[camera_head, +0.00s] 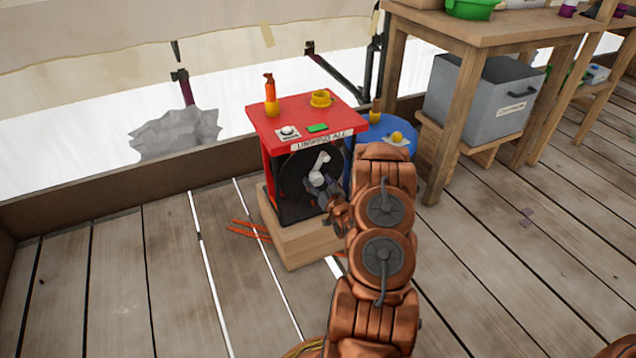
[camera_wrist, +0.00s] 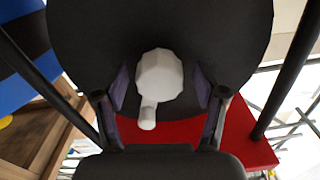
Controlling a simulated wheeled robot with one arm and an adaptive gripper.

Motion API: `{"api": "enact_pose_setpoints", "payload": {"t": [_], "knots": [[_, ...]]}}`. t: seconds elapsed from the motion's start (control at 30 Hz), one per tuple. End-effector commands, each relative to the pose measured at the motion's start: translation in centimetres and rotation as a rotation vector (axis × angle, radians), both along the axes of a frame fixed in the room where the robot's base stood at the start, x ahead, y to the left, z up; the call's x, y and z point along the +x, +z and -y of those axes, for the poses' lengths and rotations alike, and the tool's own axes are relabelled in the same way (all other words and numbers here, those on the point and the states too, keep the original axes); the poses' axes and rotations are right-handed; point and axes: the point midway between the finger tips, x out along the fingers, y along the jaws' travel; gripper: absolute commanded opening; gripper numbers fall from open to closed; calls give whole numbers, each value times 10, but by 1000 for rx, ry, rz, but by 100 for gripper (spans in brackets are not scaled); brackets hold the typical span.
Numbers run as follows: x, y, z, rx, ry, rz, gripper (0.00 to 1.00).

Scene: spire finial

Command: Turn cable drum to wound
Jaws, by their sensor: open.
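The cable drum (camera_head: 299,172) is a dark round disc in a frame under a red top, standing on a wooden block. Its label appears to read "UNWIND ALL". A white crank handle (camera_head: 319,170) stands out from the disc. In the wrist view the black drum disc (camera_wrist: 90,40) fills the upper middle, with the white handle (camera_wrist: 160,78) before it. My gripper (camera_head: 318,192) is at the front of the drum. In the wrist view my gripper (camera_wrist: 162,95) is open, its fingers on either side of the handle with gaps visible. Contact is not clear.
The red top (camera_head: 345,112) carries an orange bottle, a yellow ring, a white knob and a green block. A blue drum (camera_head: 366,134) stands close behind at right. A wooden table (camera_head: 480,30) and grey bin (camera_head: 470,105) are further right. Orange strips (camera_head: 247,231) lie on the plank floor.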

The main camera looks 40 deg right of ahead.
Motion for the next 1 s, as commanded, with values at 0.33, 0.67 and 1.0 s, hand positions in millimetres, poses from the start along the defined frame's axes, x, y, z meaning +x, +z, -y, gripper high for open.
{"api": "enact_pose_setpoints", "payload": {"t": [0.33, 0.67, 1.0], "knots": [[0, 0, 0, 0, 0, 1, 50], [0, 0, 0, 0, 0, 1, 16], [0, 1, 0, -2, 0, 2, 0]]}}
